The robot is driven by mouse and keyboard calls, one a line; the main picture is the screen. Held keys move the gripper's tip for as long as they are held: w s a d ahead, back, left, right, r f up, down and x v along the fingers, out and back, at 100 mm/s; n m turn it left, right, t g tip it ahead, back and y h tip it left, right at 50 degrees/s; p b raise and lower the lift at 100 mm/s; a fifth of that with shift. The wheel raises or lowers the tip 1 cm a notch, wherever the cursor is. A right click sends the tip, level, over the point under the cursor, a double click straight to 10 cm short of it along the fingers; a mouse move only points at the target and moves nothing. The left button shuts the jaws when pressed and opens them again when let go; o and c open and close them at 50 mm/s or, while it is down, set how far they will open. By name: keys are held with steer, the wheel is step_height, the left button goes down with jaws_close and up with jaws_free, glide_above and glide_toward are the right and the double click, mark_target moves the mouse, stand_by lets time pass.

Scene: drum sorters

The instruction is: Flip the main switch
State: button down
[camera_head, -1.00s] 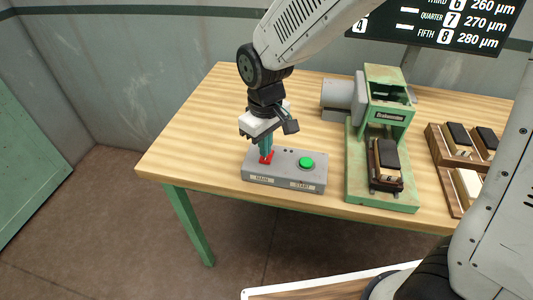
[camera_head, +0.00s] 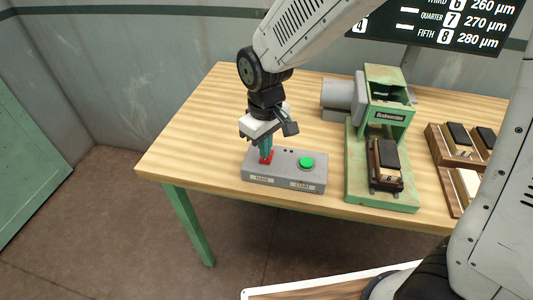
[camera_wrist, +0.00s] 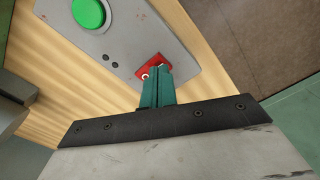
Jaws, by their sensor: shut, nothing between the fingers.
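The main switch (camera_head: 265,158) is a red plate on the left of a grey control box (camera_head: 310,180), above the label MAIN. In the wrist view the red switch plate (camera_wrist: 150,67) shows a small pale round part, partly hidden by my fingers. My gripper (camera_head: 265,154) points down at the switch with its teal fingers shut and empty. In the wrist view the fingertips (camera_wrist: 155,72) overlap the red plate; I cannot tell whether they touch the lever. A green START button (camera_head: 306,163) sits on the right of the box.
A green machine (camera_head: 356,195) with a grey motor stands right of the box. A wooden rack (camera_head: 436,150) with several dark-topped blocks is farther right. The wooden table (camera_head: 200,130) is clear to the left.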

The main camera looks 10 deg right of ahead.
steer(key=shift+f, duration=0.65)
steer(key=shift+r, duration=3.5)
steer(key=s+d+r+m, duration=0.4)
steer(key=s+d, duration=0.5)
steer(key=d, duration=0.1)
steer(key=s+d+r+m+t, duration=0.1)
steer(key=s+d+r+m, duration=0.3)
steer(key=s+d, duration=0.6)
steer(key=shift+s+d+r, duration=0.25)
steer(key=shift+d+r, duration=0.1)
steer(key=shift+r, duration=0.4)
